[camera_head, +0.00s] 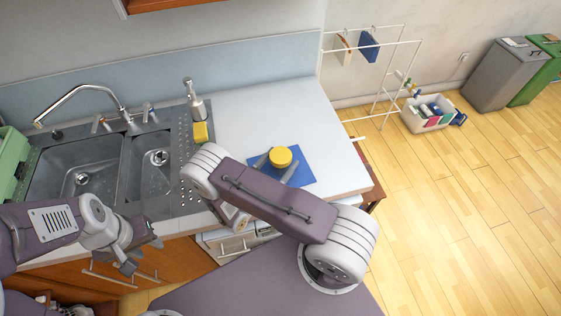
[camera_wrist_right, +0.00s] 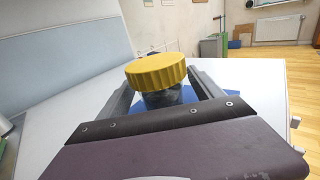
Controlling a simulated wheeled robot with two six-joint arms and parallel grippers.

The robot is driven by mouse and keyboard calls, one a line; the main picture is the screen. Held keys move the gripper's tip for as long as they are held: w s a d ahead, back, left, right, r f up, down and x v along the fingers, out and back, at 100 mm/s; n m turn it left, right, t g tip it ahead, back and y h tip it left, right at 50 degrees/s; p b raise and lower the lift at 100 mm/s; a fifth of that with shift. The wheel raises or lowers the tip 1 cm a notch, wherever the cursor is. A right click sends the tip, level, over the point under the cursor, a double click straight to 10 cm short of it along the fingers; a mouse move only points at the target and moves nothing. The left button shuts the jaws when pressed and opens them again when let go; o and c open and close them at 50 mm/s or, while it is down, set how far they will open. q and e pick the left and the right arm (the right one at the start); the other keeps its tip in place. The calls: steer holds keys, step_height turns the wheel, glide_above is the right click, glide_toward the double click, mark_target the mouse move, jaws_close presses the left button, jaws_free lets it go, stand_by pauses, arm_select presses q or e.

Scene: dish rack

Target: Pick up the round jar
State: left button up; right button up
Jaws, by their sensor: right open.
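The round jar with a yellow ribbed lid (camera_head: 281,156) stands upright on a blue mat (camera_head: 298,174) on the white counter. In the right wrist view the jar's lid (camera_wrist_right: 156,71) shows above a dark, glassy body (camera_wrist_right: 163,97). My right gripper (camera_head: 275,166) is open, with one finger on each side of the jar; I cannot tell whether the fingers touch it. The right wrist view also shows the two fingers (camera_wrist_right: 160,92) either side of the jar's body. My left gripper (camera_head: 142,252) is open and empty, in front of the sink cabinet.
A double sink (camera_head: 82,176) with a faucet (camera_head: 82,92) is at the left. A soap dispenser (camera_head: 194,102) and yellow sponge (camera_head: 200,132) stand behind my right arm. A white rack (camera_head: 384,85) stands beyond the counter's right end. The back of the counter (camera_head: 262,112) is clear.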

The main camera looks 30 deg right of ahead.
jaws_close()
steer(key=shift+r, duration=0.1)
